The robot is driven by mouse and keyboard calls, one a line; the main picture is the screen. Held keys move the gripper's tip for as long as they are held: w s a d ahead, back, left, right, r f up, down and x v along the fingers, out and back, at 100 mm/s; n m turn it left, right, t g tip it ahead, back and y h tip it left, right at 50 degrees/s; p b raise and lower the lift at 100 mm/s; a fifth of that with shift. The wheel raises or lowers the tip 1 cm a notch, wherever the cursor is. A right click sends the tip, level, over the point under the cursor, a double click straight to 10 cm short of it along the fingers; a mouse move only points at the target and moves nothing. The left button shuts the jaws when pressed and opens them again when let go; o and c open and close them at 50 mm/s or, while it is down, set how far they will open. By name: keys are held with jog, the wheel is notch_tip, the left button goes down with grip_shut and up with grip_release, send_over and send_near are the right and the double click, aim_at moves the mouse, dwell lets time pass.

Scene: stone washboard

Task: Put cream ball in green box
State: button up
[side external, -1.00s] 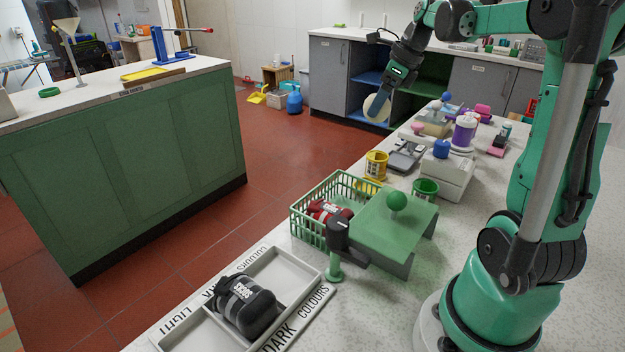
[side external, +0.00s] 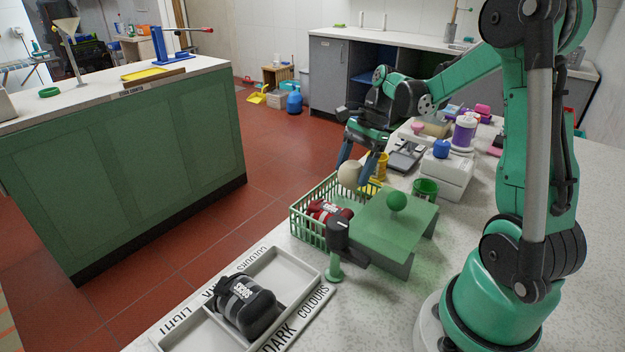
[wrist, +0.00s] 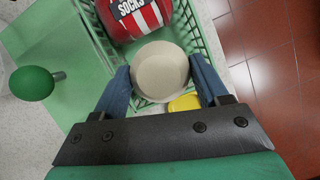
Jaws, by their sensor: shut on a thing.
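The cream ball (side external: 350,175) is held between the two blue fingers of my gripper (side external: 357,172), above the far end of the green wire basket (side external: 308,232). In the wrist view the ball (wrist: 160,72) sits between both fingertips. The basket (wrist: 205,45) lies below it, its mesh wall showing around the ball.
A red socks bundle (side external: 330,211) lies in the basket. A black-and-green post (side external: 337,250) stands at its near corner. A sorting tray (side external: 290,268) with a black bundle (side external: 243,305) is nearer.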

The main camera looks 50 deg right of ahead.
jog(key=shift+f, duration=2.95)
jog(key=o, duration=1.3)
jog(key=shift+c, duration=0.2)
jog(key=shift+r, duration=0.1)
jog(key=shift+v, duration=2.75)
jog(key=a+r+n+h, duration=0.1)
jog(key=a+n, duration=0.1)
jog(key=n, duration=0.1)
jog(key=a+r+n+t+h, duration=0.1)
jog(key=a+r+n, duration=0.1)
jog(key=a, duration=0.1)
jog(key=a+r+n, duration=0.1)
jog(key=a+n, duration=0.2)
jog(key=shift+w+a+r+n+h, duration=0.2)
jog(key=shift+w+n+h, duration=0.1)
jog(key=shift+w+h, duration=0.1)
jog(key=s+a+r+n+t+h, duration=0.1)
jog(key=s+a+n+t, duration=0.1)
jog(key=a+n+t, duration=0.3)
jog(key=shift+s+a+r+n, duration=0.25)
jog(key=shift+a+n, duration=1.6)
jog(key=shift+n, duration=1.85)
